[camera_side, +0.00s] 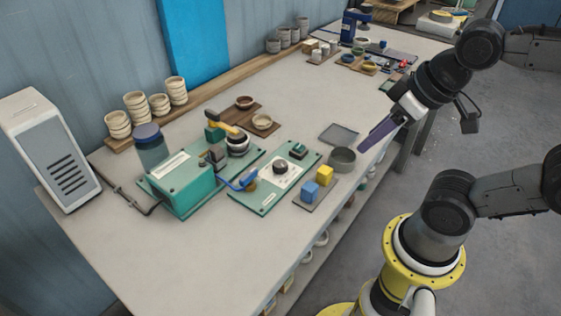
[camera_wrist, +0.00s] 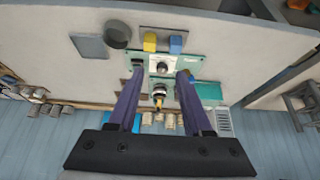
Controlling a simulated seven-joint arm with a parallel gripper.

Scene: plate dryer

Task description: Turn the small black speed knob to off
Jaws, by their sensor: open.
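The small black speed knob (camera_side: 280,167) sits on a white dial plate on a green panel (camera_side: 262,195). In the wrist view the knob (camera_wrist: 163,67) appears between my two finger tips in the picture, on its white dial. Which way its pointer faces is too small to tell. My gripper (camera_side: 362,150) has long purple fingers and hangs at the bench's right edge, up and to the right of the knob and clear of it. In the wrist view my gripper (camera_wrist: 160,73) is open and empty, with its fingers spread apart.
A yellow cube (camera_side: 325,173) and a blue cube (camera_side: 310,190) stand near the panel. A grey round dish (camera_side: 342,160) and a dark flat tray (camera_side: 338,134) lie nearer my gripper. A green machine (camera_side: 185,187) stands left of the panel. The front bench top is clear.

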